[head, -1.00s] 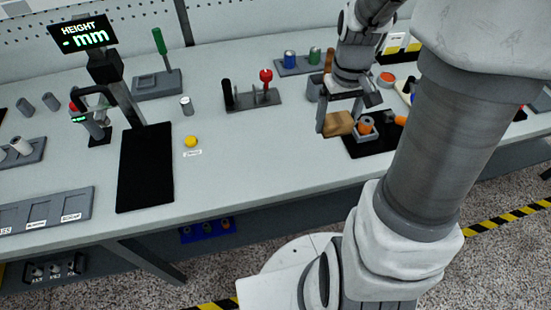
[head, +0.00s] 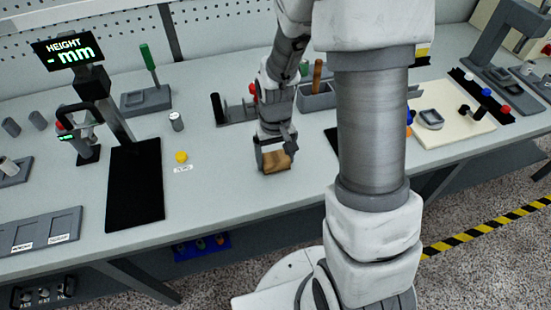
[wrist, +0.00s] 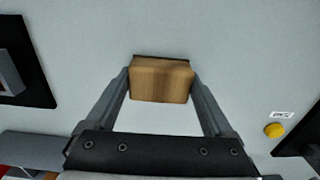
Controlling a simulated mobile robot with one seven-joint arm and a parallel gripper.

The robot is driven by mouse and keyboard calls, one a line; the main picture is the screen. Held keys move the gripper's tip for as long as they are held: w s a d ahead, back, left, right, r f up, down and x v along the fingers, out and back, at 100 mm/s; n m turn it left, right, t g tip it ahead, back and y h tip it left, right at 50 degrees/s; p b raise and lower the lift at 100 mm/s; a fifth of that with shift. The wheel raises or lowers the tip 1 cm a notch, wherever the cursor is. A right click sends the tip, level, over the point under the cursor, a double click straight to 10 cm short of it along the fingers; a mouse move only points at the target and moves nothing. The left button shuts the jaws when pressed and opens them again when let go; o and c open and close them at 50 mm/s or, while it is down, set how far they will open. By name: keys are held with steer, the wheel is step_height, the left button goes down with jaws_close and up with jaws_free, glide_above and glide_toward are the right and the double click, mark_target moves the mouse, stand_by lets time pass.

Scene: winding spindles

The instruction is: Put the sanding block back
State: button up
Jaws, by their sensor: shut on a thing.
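The sanding block is a tan, wood-coloured block (head: 277,161) with a thin dark edge. My gripper (head: 274,163) is shut on it, over the bare middle of the bench in the head view. In the wrist view the block (wrist: 161,80) sits between the two fingertips, with a finger on each side. I cannot tell how far it is above the bench top. A grey tray with a green-handled tool (head: 148,101) stands at the back left; whether it is the block's place I cannot tell.
A yellow button (head: 181,157) with a label, a small metal cylinder (head: 176,121) and a black mat (head: 136,185) lie left of my gripper. A height gauge (head: 98,95) stands beyond them. A grey rack (head: 232,112) is behind my gripper. Bench surface around the block is clear.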

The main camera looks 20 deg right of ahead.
steer(key=shift+f, duration=0.25)
steer(key=shift+f, duration=0.15)
steer(key=o, duration=1.2)
steer(key=shift+c, duration=0.2)
step_height(320, 180, up, 12)
steer(key=p, duration=0.2)
step_height(320, 180, up, 10)
steer(key=r+t, duration=0.1)
steer(key=t, duration=0.2)
glide_above(275, 156)
steer(key=s, duration=0.6)
steer(key=s+r+t, duration=0.2)
steer(key=s+r, duration=0.2)
steer(key=s, duration=0.4)
steer(key=shift+r+t, duration=0.2)
steer(key=shift+t, duration=0.1)
